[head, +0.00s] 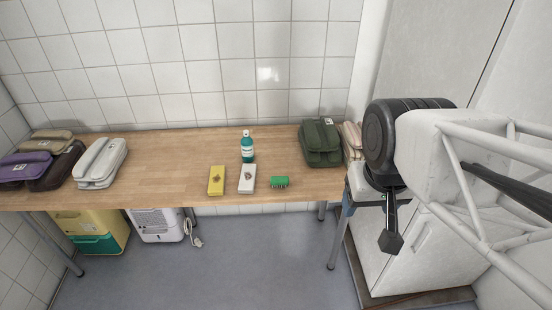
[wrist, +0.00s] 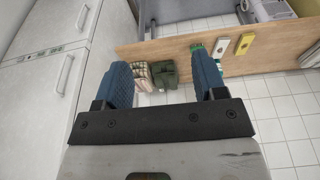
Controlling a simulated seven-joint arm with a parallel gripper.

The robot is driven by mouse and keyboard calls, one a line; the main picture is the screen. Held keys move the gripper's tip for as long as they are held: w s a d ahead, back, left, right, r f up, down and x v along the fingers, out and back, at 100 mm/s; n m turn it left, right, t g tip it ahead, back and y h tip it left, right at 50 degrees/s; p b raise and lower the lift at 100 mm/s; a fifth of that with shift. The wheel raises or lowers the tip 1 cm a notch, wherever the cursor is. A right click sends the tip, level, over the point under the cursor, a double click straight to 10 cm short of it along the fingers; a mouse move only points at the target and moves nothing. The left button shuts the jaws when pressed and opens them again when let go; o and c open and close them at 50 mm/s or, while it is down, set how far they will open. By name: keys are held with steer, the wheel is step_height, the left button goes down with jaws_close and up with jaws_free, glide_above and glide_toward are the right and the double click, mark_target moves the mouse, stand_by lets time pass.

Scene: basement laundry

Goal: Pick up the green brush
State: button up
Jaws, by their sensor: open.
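The green brush (head: 279,182) lies near the front edge of the wooden table, right of a white box with a brown mark (head: 247,179). In the wrist view the brush (wrist: 195,47) shows only in part, behind the tip of the right-hand finger. My gripper (wrist: 164,82) is open, with two blue fingers apart and nothing between them. In the head view my gripper (head: 391,241) hangs dark at the right, beyond the table's right end and apart from the brush.
A yellow box (head: 216,180) and a teal bottle (head: 247,147) stand near the brush. A dark green bag (head: 321,142) is behind it to the right. Bags and cases (head: 100,163) fill the left of the table (head: 160,165). A white cabinet (head: 419,252) stands at the right.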

stand_by(0.3)
steer(key=n+g, duration=0.3)
steer(key=n, duration=1.5)
glide_above(280, 179)
step_height(280, 179, down, 30)
steer(key=shift+r, duration=0.2)
steer(key=shift+w+f, duration=0.15)
steer(key=shift+f, duration=0.15)
steer(key=shift+f, duration=1.3)
